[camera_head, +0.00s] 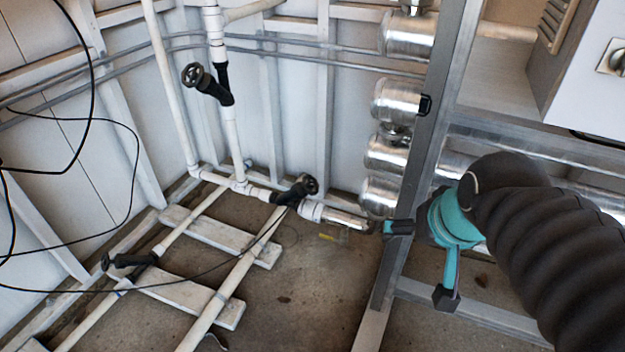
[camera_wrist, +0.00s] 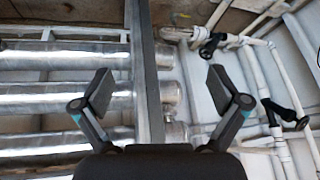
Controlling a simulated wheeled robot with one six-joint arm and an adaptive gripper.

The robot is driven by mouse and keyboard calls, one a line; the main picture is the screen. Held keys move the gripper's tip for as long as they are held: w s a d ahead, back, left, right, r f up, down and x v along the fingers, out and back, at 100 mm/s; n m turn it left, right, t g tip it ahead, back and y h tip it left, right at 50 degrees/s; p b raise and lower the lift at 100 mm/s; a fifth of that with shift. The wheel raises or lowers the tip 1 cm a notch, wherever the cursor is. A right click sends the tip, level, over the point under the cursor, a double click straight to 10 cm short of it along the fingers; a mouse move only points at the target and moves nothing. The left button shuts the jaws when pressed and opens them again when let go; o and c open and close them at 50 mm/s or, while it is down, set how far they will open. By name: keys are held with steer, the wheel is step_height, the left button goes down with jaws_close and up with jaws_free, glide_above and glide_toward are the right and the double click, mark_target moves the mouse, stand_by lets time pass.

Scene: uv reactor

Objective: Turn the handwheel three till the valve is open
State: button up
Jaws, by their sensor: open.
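Three black valves with handwheels sit on the white pipes in the head view. One handwheel (camera_head: 193,75) is on the upright pipe at the upper left. Another handwheel (camera_head: 311,184) is low, near the pipe's joint with a metal section. A third handwheel (camera_head: 105,262) is at the lower left. I cannot tell which one is number three. My gripper (camera_head: 418,262) is open and empty, to the right of all three and apart from them. In the wrist view my gripper (camera_wrist: 162,92) shows spread fingers, with two black valves (camera_wrist: 283,111) (camera_wrist: 210,46) to their right.
A metal upright post (camera_head: 408,190) stands close to my gripper. Shiny metal cylinders (camera_head: 400,100) are stacked behind it. Black cables (camera_head: 135,165) hang at the left. A grey-white cabinet (camera_head: 590,90) is at the upper right. Open concrete floor (camera_head: 310,285) lies below the pipes.

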steer(key=w+a+m+y, duration=0.15)
steer(key=w+a, duration=0.25)
steer(key=w, duration=0.6)
steer(key=m+y+b, duration=0.1)
steer(key=m+b, duration=0.2)
steer(key=m, duration=0.6)
glide_above(312, 184)
steer(key=s+d, duration=0.4)
steer(key=s, duration=0.4)
step_height(312, 184, down, 18)
steer(key=shift+m+t, duration=0.25)
steer(key=shift+t, duration=0.05)
steer(key=x, duration=0.4)
steer(key=b+x, duration=0.1)
steer(key=x, duration=0.9)
steer(key=shift+w+a+r, duration=0.15)
steer(key=shift+w+a, duration=0.1)
steer(key=shift+w, duration=0.05)
steer(key=c, duration=1.1)
